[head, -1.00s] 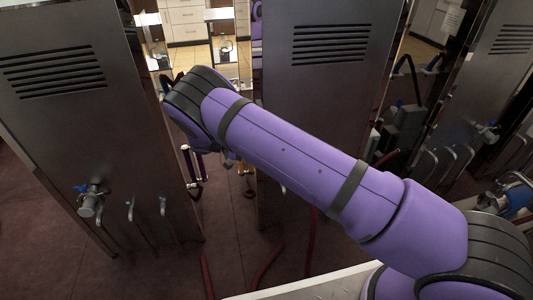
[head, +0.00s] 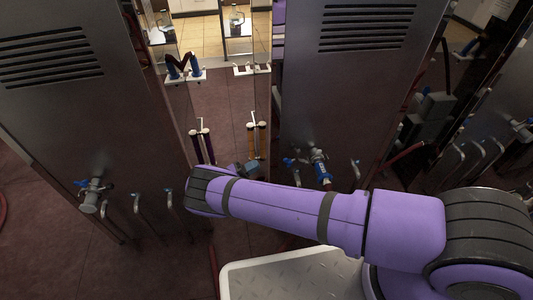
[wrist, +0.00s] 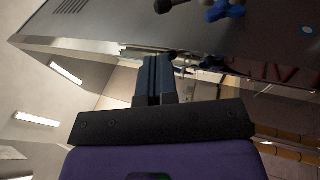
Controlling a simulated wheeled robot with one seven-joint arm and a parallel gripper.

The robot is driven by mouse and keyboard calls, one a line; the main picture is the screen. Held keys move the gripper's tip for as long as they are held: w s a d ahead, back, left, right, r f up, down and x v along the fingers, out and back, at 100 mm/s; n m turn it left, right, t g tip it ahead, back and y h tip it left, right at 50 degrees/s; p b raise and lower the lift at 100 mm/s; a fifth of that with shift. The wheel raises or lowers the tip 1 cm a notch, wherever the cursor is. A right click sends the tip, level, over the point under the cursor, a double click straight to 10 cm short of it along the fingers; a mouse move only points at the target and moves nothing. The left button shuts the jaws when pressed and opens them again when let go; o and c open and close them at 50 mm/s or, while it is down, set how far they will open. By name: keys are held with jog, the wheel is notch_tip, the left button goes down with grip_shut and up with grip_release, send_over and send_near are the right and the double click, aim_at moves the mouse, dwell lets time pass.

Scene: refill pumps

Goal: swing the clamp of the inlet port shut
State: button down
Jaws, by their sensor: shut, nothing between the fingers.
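My gripper (wrist: 158,62) is shut and empty in the wrist view, its two dark fingers side by side. A metal port with a blue handle (head: 320,168) is low on the middle cabinet, just above my forearm. A blue handle (wrist: 226,11) shows at the top edge of the wrist view, beyond and right of the fingertips and apart from them. A similar port with a blue handle (head: 90,196) is on the left cabinet. I cannot tell which fitting is the inlet port's clamp, or how far it is open. My arm hides part of the middle cabinet's lower front.
The left cabinet (head: 95,120) and middle cabinet (head: 345,90) flank a narrow gap. Small hooked pipes (head: 137,203) stick out of the left cabinet. Holders with tubes (head: 201,140) stand in the gap. A pale tread plate (head: 290,272) lies in front. Open floor is at lower left.

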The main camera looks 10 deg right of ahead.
aim_at(297, 154)
jog(key=x, duration=1.3)
jog(key=shift+d+r, duration=0.1)
jog(key=shift+d, duration=0.1)
